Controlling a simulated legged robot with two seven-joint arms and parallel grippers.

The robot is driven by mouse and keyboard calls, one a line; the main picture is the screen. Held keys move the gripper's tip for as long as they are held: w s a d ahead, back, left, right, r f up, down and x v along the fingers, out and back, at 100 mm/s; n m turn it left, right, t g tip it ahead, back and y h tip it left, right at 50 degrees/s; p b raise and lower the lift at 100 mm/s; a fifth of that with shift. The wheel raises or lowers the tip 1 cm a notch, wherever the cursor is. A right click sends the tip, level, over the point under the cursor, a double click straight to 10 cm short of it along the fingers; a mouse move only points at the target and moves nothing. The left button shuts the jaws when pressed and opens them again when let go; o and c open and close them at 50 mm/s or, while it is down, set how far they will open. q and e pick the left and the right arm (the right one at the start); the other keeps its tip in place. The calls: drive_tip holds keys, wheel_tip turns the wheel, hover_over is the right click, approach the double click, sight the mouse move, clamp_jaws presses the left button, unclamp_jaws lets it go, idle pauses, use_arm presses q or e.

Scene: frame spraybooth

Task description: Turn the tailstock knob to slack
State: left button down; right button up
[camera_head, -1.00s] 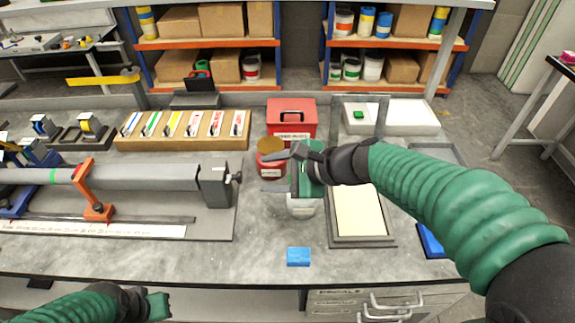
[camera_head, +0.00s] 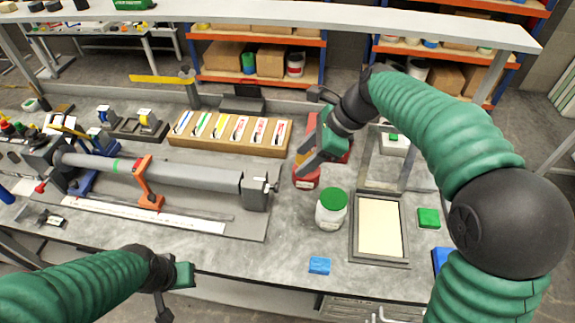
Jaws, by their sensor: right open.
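The tailstock (camera_head: 257,190) is a dark grey block at the right end of a long grey tube (camera_head: 170,174) on the bench. Its small knob (camera_head: 274,187) sticks out on the right side. My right gripper (camera_head: 306,160) is open, above a red container (camera_head: 306,178), to the right of and apart from the knob; it hides part of a red box (camera_head: 343,150) behind. My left gripper (camera_head: 178,290) is low at the front edge of the bench, well apart from the tailstock. Its jaw state is not clear.
A white jar with a green lid (camera_head: 331,209) stands right of the tailstock. A framed cream pad (camera_head: 380,227), a blue block (camera_head: 319,265) and a green block (camera_head: 428,217) lie nearby. An orange support (camera_head: 149,185) crosses the tube. A wooden rack (camera_head: 230,135) stands behind.

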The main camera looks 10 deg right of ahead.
drive_tip(key=w+r+m+h, duration=0.1)
drive_tip(key=w+r, duration=0.1)
approach(274, 188)
drive_tip(key=d+x, duration=0.1)
drive_tip(key=x, duration=0.7)
drive_tip(key=shift+w+f+g, duration=0.35)
drive_tip(key=shift+f+g, duration=0.05)
drive_tip(key=shift+f, duration=0.1)
clamp_jaws()
